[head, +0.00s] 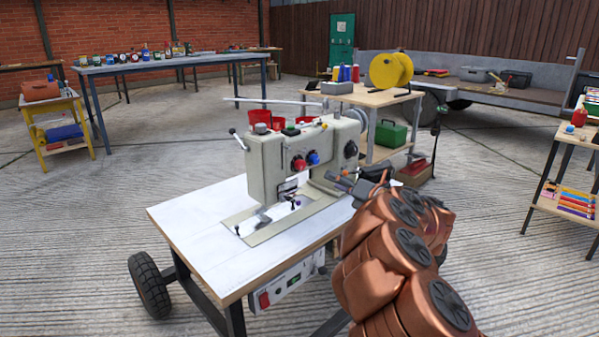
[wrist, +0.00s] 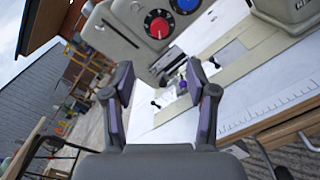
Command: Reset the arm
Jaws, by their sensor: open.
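My gripper (wrist: 163,105) is open in the wrist view, with nothing between its fingers. In the head view, my copper-coloured arm rises from the lower right, and my gripper (head: 350,186) is by the right side of a sewing machine (head: 272,165). The machine is cream, with red and blue dials, and stands on a white-topped wheeled table (head: 185,221). In the wrist view, the sewing machine (wrist: 130,32) is just beyond the fingertips, tilted in the picture. I cannot tell whether the gripper touches the machine.
A wooden table (head: 375,97) with a yellow reel (head: 391,70) stands behind the machine. A long blue table (head: 150,67) with several bottles is at the back left. A yellow cart (head: 55,112) is at the left, a shelf (head: 562,207) at the right. Concrete floor between is open.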

